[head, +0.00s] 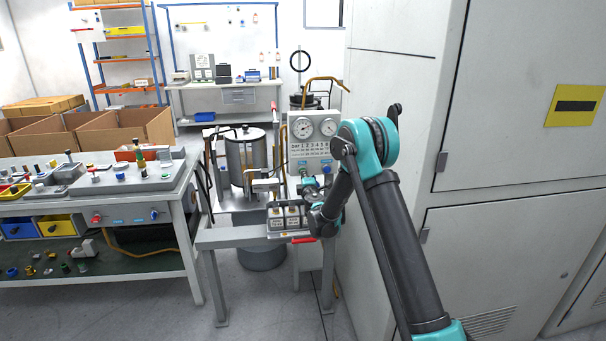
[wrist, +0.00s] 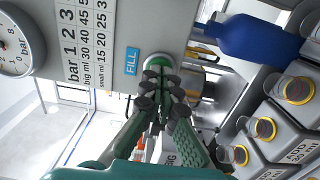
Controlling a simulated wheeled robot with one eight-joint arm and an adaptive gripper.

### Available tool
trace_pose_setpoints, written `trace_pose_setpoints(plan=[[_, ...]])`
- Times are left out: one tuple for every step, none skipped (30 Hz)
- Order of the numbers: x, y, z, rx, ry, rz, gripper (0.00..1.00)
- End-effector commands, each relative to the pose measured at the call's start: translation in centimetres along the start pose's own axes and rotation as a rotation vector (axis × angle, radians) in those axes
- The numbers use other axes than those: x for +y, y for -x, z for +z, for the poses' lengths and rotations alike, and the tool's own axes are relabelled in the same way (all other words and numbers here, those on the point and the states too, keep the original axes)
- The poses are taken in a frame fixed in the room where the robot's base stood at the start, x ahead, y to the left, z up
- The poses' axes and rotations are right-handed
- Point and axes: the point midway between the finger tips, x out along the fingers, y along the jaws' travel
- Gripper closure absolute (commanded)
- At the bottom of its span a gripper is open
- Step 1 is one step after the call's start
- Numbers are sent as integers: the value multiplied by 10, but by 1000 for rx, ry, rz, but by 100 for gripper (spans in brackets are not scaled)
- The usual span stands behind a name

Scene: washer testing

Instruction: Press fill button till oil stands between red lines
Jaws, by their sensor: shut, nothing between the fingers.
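The grey-white gauge panel (head: 312,143) stands on the test stand. It fills the upper left of the wrist view (wrist: 110,35), where a blue FILL label (wrist: 132,61) is legible. Beside the label is the round fill button (wrist: 158,57), pale-rimmed with some green, partly hidden by the fingertips. My gripper (wrist: 160,78) is shut and empty, its tips at the button. I cannot tell whether they touch it or whether it is pressed. In the head view my wrist hides part of the panel's lower front. No oil level or red lines can be made out.
A blue cylinder (wrist: 258,38) and several grey blocks with yellow-ringed ports (wrist: 299,89) lie to the right in the wrist view. A metal tank (head: 240,158) stands left of the panel. A large grey cabinet (head: 500,215) stands close on my arm's right.

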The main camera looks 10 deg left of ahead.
Motion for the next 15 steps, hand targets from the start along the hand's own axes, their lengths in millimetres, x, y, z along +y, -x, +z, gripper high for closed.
trace_pose_setpoints(plan=[[0, -1, 0, 0, 0, 0, 100], [0, -2, 0, 0, 0, 0, 100], [0, -2, 0, 0, 0, 0, 100], [0, -3, 0, 0, 0, 0, 100], [0, -4, 0, 0, 0, 0, 100], [0, -4, 0, 0, 0, 0, 100], [0, -4, 0, 0, 0, 0, 100], [0, -4, 0, 0, 0, 0, 100], [0, -3, 0, 0, 0, 0, 100], [0, -2, 0, 0, 0, 0, 100], [0, 0, 0, 0, 0, 0, 100], [0, 3, 0, 0, 0, 0, 100], [0, 6, 0, 0, 0, 0, 100], [0, 9, 0, 0, 0, 0, 100], [0, 12, 0, 0, 0, 0, 100]])
